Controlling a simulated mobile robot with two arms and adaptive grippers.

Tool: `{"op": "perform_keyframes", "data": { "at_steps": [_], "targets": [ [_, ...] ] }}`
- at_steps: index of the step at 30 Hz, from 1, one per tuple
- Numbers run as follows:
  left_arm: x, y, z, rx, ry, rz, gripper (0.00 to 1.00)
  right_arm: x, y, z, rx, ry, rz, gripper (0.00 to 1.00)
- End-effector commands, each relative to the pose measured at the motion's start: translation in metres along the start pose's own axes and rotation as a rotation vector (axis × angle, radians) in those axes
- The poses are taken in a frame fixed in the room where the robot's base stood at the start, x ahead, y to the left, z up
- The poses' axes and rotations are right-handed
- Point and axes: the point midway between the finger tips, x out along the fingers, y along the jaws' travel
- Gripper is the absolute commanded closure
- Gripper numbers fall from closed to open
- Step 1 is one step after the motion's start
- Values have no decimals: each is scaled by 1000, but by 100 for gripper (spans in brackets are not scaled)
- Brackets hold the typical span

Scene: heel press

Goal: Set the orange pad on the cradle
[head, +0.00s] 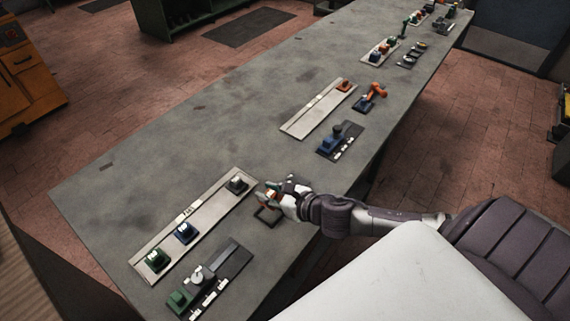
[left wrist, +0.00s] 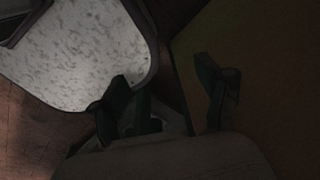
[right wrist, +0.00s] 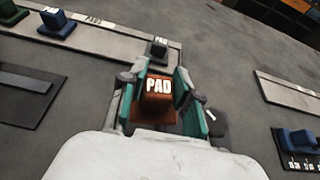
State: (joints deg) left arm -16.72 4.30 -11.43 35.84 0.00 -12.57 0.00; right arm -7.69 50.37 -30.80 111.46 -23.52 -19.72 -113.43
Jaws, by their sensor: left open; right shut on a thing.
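The orange pad (right wrist: 158,88), a small block with a white PAD label, sits between the teal fingers of my right gripper (right wrist: 158,100). That gripper (head: 272,193) is shut on it, over the near part of the grey table. A little orange (head: 272,195) shows at the fingers in the head view. Just below the gripper is a dark square frame (head: 268,216); I cannot tell whether it is the cradle. The pad's underside is hidden. My left gripper (left wrist: 168,92) is open and empty in its dark wrist view; it is outside the head view.
A pale strip (head: 210,208) holds green, blue and dark pads left of the gripper. A dark fixture (head: 228,262) with a green block stands nearer. Farther along are another pale strip (head: 312,112), an orange fixture (head: 375,92) and a blue one (head: 335,142). The table's middle is clear.

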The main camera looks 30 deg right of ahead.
Motion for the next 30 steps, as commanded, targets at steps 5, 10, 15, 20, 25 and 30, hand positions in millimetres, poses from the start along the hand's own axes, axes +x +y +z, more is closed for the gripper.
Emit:
{"op": "perform_keyframes", "data": {
  "at_steps": [5, 10, 15, 20, 25, 30],
  "targets": [
    [0, 8, -3, -1, 4, 10, 23, 1, 14, -4, -6, -5, 12, 100],
    [9, -1, 13, 4, -17, -1, 23, 4, 14, -12, -6, -4, 12, 100],
    [23, -7, 24, 5, -33, -9, 23, 10, 14, -25, -6, -3, 12, 100],
    [38, -6, 24, 4, -30, -8, 23, 15, 14, -38, -5, -3, 12, 100],
    [43, -3, 17, 2, -18, -4, 23, 18, 14, -44, -6, -4, 12, 100],
    [44, 1, 10, 0, -8, 1, 23, 19, 14, -47, -6, -2, 12, 100]
  ]
}}
